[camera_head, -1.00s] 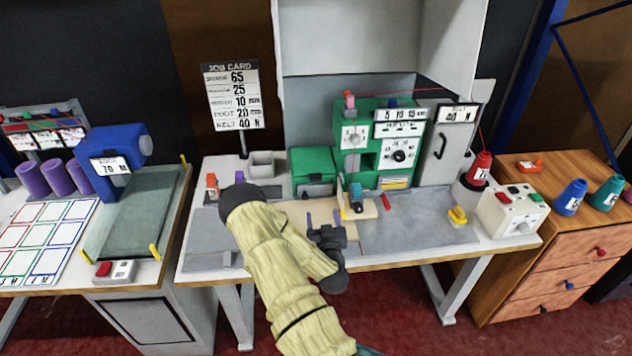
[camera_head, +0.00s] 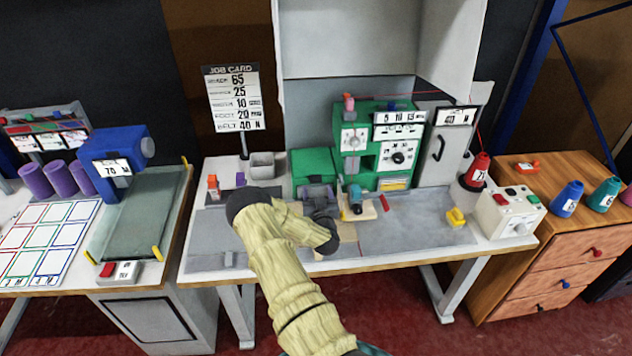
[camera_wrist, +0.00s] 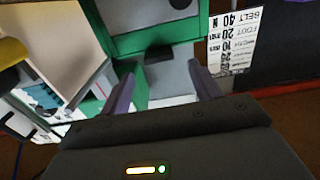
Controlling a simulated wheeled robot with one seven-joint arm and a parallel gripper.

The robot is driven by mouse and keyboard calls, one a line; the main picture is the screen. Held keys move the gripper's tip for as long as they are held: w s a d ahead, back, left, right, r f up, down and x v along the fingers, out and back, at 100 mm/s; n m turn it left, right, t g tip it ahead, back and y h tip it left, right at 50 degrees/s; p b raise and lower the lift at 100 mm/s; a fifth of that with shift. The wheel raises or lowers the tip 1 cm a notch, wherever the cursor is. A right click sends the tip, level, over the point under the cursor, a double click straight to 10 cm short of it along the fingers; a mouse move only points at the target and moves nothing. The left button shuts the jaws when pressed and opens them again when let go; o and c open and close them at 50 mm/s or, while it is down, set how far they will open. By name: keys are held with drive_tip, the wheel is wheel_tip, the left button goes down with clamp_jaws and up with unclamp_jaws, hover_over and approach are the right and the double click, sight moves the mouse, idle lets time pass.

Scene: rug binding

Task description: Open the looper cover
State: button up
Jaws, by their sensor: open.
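The sewing machine (camera_head: 368,135) is a green housing with dials, at the back of the table. A lower green box (camera_head: 312,162) stands at its left, with a grey front partly hidden behind my gripper (camera_head: 318,193). I take this front for the looper cover; I see no label on it. In the wrist view, my gripper (camera_wrist: 162,88) has its two grey-purple fingers apart, with nothing held between them. A green edge, a grey panel (camera_wrist: 172,78) and a small dark tab (camera_wrist: 158,55) show beyond and between the fingertips. I cannot tell whether the fingers touch anything.
A wooden block with a blue-grey presser part (camera_head: 356,203) is close right of my gripper. A grey bin (camera_head: 262,166) and an orange-topped item (camera_head: 213,186) stand to the left. A yellow clip (camera_head: 456,217) and a white button box (camera_head: 508,212) are at the right.

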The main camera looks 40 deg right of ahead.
sight(316, 181)
drive_tip(key=shift+p+x, duration=0.3)
drive_tip(key=shift+x, duration=2.35)
clamp_jaws()
